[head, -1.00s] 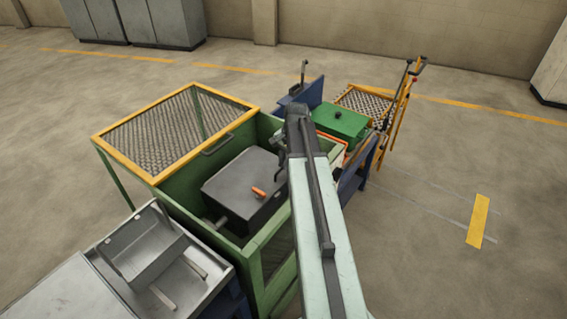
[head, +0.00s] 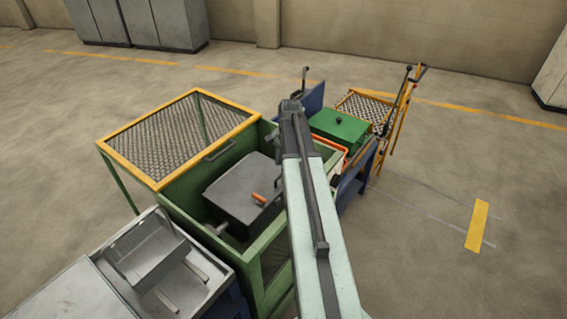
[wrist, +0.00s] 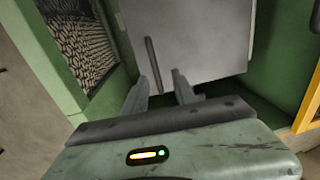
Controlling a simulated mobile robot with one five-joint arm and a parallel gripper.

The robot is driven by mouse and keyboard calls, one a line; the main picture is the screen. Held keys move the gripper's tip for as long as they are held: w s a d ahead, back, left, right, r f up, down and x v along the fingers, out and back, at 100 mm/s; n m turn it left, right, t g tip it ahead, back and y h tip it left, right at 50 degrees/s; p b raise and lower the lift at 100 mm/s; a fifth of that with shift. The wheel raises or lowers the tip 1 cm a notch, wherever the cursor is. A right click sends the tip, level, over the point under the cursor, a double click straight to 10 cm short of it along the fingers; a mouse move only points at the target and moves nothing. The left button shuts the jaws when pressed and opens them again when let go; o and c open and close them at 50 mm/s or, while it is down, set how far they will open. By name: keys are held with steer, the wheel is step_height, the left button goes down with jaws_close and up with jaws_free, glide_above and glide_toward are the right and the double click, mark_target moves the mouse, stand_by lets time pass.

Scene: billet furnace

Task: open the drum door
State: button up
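A dark grey, box-like body (head: 238,188), apparently the drum, sits inside a green housing (head: 262,247). An orange handle (head: 258,198) shows on its top near the right side. In the wrist view its grey face (wrist: 195,45) fills the upper middle, and a thin dark bar (wrist: 152,60) stands along it, slightly tilted. My gripper (wrist: 161,85) is open, with its two fingers apart and the bar's lower end close to the left finger, between the fingers. I cannot tell whether they touch. In the head view my arm hides most of the gripper. A door edge is not clear.
A yellow-framed mesh guard (head: 180,135) stands over the housing's left back. A grey metal tray (head: 150,255) is at the lower left. A green box (head: 338,126) and a yellow rack (head: 365,105) stand behind my arm.

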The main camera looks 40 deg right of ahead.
step_height(320, 180, up, 7)
steer(key=p, duration=0.6)
steer(key=shift+s, duration=0.35)
steer(key=shift+f, duration=0.1)
steer(key=w+a+n, duration=0.2)
steer(key=w+a, duration=0.2)
steer(key=a, duration=0.7)
steer(key=s+a+n, duration=0.3)
steer(key=a+n, duration=0.3)
steer(key=a, duration=1.3)
steer(key=s+a+n+g, duration=0.1)
steer(key=s+a+n, duration=0.4)
steer(key=n, duration=0.1)
steer(key=shift+s+n, duration=0.3)
steer(key=shift+n, duration=0.1)
